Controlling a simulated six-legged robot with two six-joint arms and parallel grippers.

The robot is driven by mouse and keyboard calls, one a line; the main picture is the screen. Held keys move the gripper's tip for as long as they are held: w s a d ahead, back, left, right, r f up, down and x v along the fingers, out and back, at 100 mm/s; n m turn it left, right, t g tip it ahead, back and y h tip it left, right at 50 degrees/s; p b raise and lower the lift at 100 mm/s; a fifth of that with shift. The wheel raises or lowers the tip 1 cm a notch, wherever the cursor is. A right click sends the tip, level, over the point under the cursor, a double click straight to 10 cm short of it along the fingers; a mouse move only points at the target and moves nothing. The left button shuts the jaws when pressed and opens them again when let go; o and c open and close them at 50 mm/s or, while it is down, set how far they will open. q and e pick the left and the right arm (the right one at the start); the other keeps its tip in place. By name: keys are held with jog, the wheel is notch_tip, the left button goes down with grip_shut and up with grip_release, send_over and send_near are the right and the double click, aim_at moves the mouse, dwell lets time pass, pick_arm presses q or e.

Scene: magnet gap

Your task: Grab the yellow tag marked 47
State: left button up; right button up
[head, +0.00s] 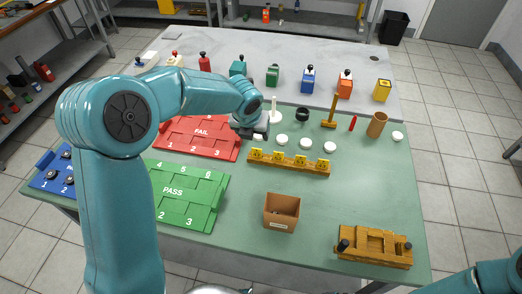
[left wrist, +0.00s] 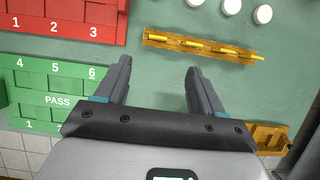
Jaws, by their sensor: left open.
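Several yellow tags stand in a row in a narrow wooden rack (head: 290,169) in the middle of the green table; the rack also shows in the left wrist view (left wrist: 200,48). The leftmost tag (head: 257,154) and the rightmost tag (head: 322,166) mark the row's ends. Their markings are too small to read, so I cannot tell which is 47. In the left wrist view the tags appear edge-on, beyond my fingers. My left gripper (left wrist: 159,68) is open and empty, above the table; in the head view it is left of and behind the rack. My right gripper is out of view.
White round pieces (head: 305,143) lie behind the rack. A brown box (head: 282,212) stands in front of it. The red FAIL tray (head: 205,140) and green PASS tray (head: 185,195) lie left. A wooden fixture (head: 374,247) is front right. The table right of the rack is clear.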

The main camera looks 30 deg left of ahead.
pick_arm(q)
send_over(257, 149)
jog(key=s, duration=0.2)
notch_tip(257, 149, down, 8)
jog(key=shift+d+f, duration=0.15)
jog(key=shift+f, duration=0.45)
jog(key=x, duration=0.5)
jog(key=shift+w+f, duration=0.2)
jog(key=shift+f, duration=0.15)
jog(key=c, duration=1.1)
